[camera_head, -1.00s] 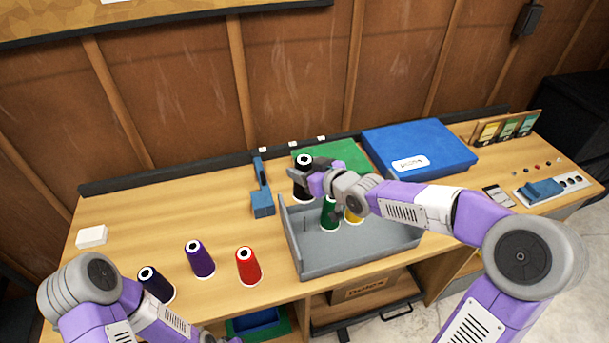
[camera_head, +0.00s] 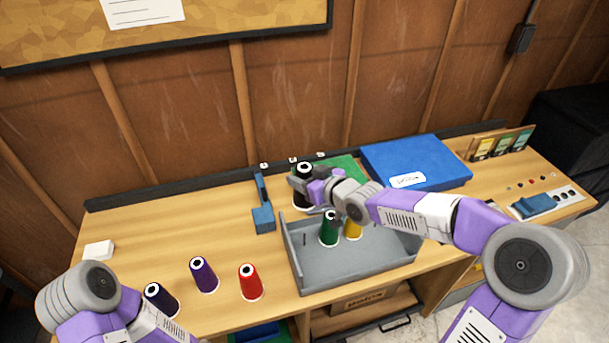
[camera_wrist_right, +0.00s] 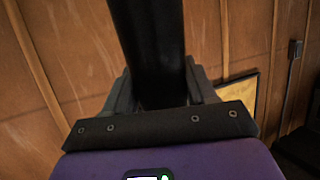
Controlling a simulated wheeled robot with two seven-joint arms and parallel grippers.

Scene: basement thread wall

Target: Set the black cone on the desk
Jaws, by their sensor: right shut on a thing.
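The black cone (camera_head: 303,172) is held upright by my right gripper (camera_head: 302,187) above the back left part of the grey tray. In the right wrist view the black cone (camera_wrist_right: 150,50) stands between the two fingers of the right gripper (camera_wrist_right: 155,90), which are shut on it. The cone's base is partly hidden by the gripper in the head view. The desk (camera_head: 150,222) has a bare wooden top to the left of the tray. My left arm comes in at the lower left, but its gripper fingers are not visible.
The grey tray (camera_head: 375,262) holds a green cone (camera_head: 328,232) and a yellow cone (camera_head: 353,226). A red cone (camera_head: 250,284), a purple cone (camera_head: 204,276) and a dark navy cone (camera_head: 161,299) stand on the desk.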

